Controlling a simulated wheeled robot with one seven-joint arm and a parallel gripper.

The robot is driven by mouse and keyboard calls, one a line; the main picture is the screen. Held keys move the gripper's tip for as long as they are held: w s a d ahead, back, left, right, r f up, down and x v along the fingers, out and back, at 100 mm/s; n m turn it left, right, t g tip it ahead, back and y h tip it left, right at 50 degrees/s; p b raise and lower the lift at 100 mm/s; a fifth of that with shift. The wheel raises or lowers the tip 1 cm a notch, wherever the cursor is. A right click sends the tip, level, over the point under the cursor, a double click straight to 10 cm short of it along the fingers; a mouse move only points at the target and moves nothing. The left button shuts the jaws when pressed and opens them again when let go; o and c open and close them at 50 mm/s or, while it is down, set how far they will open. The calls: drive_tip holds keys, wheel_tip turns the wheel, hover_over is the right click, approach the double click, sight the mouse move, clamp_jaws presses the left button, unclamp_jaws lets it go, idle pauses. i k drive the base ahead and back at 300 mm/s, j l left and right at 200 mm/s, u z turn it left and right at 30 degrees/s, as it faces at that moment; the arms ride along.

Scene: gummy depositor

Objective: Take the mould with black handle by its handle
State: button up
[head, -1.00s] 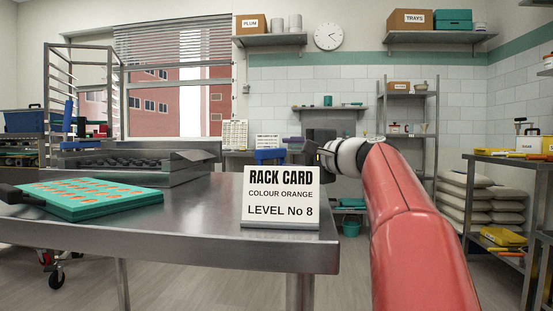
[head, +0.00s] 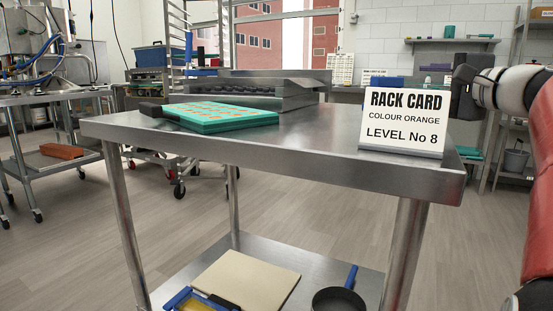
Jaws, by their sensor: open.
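The mould (head: 232,119) is a flat teal slab with orange shapes in its top, lying on the steel table (head: 300,155). Its black handle (head: 150,109) points left, near the table's left end. My gripper (head: 462,88) is dark and at the right, beyond the rack card, well apart from the mould. It is open, and I see nothing in it. Its fingertips are small and partly hidden by the card.
A steel unit with a dark tray (head: 245,92) stands behind the mould. The lower shelf holds a cream board (head: 245,283) and a dark pan (head: 338,299).

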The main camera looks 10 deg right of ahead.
sight(204, 118)
drive_tip(key=k+l, duration=0.2)
drive_tip(key=k, duration=0.25)
drive_tip(key=k+l, duration=0.25)
drive_tip(key=k, duration=0.2)
